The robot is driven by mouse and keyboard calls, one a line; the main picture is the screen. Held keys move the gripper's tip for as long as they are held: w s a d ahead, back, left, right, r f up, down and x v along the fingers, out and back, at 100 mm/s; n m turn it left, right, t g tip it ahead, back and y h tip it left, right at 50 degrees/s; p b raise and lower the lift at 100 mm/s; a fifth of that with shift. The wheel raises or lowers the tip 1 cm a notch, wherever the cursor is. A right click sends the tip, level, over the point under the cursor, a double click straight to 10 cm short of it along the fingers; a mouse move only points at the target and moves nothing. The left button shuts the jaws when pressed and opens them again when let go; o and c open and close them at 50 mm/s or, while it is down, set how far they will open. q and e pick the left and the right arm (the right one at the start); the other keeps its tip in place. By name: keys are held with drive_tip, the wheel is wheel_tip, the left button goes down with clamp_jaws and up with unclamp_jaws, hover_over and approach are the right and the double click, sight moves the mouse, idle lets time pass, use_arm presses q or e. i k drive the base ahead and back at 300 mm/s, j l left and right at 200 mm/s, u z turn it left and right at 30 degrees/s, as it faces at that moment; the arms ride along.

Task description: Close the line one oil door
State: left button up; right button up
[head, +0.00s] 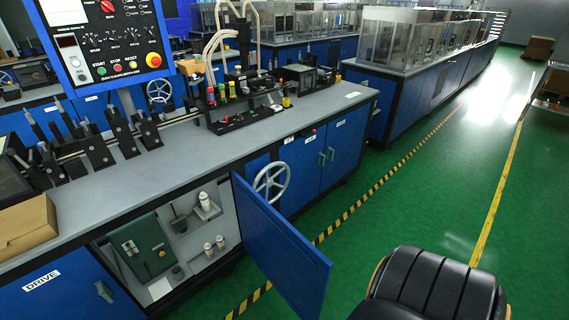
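The blue oil door (282,248) hangs wide open at the front of the near cabinet. It is hinged at the right side of its opening and swings out over the green floor. Its free edge points toward the lower middle of the head view. No handle shows on the face I see. The open compartment (225,215) holds a dark green box (142,246), several small white-capped containers (207,201) and a dark cup-like part. Neither of my grippers is in the head view.
A black ribbed seat-like object (430,285) stands at the bottom right, apart from the door. A handwheel (271,183) sits just right of the door's hinge. A cardboard box (25,225) lies on the bench. A blue DRIVE door (65,290) is shut.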

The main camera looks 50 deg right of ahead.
sight(301, 273)
drive_tip(key=k+l, duration=0.15)
drive_tip(key=l, duration=0.2)
drive_tip(key=k+l+u, duration=0.15)
drive_tip(key=l, duration=0.25)
drive_tip(key=k+l, duration=0.2)
drive_tip(key=l, duration=0.15)
drive_tip(key=k+l+u, duration=0.1)
drive_tip(key=l, duration=0.25)
drive_tip(key=i+l, duration=0.1)
drive_tip(key=l, duration=0.45)
drive_tip(key=i+l+u, duration=0.1)
drive_tip(key=l, duration=0.5)
drive_tip(key=i+l, duration=0.1)
drive_tip(key=l, duration=0.45)
drive_tip(key=u, duration=0.05)
